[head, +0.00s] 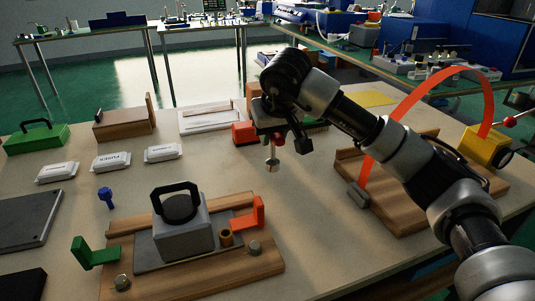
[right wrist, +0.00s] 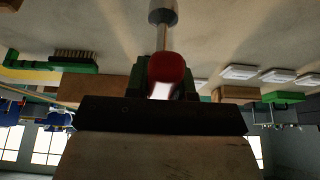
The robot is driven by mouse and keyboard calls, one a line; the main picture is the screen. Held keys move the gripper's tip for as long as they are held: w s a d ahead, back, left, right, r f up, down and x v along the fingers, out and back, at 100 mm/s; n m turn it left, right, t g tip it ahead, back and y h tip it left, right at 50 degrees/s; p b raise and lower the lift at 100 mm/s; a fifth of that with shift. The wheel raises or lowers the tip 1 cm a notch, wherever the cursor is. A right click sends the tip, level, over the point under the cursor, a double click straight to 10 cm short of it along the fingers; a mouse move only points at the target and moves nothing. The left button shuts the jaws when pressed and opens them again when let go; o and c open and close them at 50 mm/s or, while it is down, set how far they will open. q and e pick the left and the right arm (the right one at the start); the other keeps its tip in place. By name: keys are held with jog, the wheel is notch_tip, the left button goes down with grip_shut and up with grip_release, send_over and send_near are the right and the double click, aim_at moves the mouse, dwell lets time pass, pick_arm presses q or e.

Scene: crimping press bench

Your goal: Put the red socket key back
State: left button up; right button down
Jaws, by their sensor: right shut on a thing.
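The red socket key (head: 271,164) hangs upright, socket end down, from my right gripper (head: 273,140) above the middle of the table. In the right wrist view its red handle (right wrist: 166,68) sits between the fingers, with the steel shaft and socket (right wrist: 162,16) pointing away. My right gripper is shut on the handle. The socket end appears clear of the tabletop. A blue-handled piece (head: 106,197) is on the table at the left. No empty holder for the key can be made out clearly. My left gripper is not in view.
A wooden fixture (head: 270,263) with a grey black-handled block (head: 183,236), green and orange clamps stands in front. A red block (head: 244,133) is behind the gripper. White packets (head: 111,161) lie left. A wooden board with an orange hoop (head: 410,93) stands right. The table centre is clear.

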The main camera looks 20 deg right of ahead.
aim_at(267, 161)
jog(key=shift+w+a+f, duration=0.35)
jog(key=shift+a+f, duration=0.05)
notch_tip(267, 161, down, 4)
jog(key=shift+r+b, duration=0.1)
jog(key=shift+b, duration=0.4)
jog(key=c, duration=1)
grip_release()
jog(key=shift+o, duration=0.2)
